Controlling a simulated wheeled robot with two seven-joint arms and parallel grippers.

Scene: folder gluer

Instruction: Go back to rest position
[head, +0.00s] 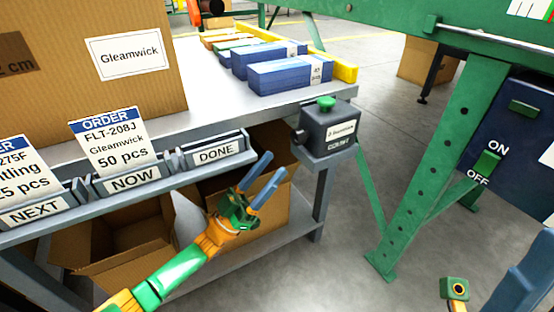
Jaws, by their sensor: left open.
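My left gripper (273,165) is open and empty. Its two blue fingers point up and to the right, in front of the bench's lower shelf and below the DONE holder. The orange and green left arm comes in from the bottom left. Parts of my right arm or gripper show at the bottom right: a small orange and green piece and a blue piece at the right edge. Its jaws cannot be made out.
The bench (205,86) carries a large Gleamwick carton (75,75), blue carton stacks (280,75) and order card holders (130,180). A dark counter box (327,130) with a green button sits at its corner. Open cartons (120,245) stand below. A green machine frame (440,160) stands right.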

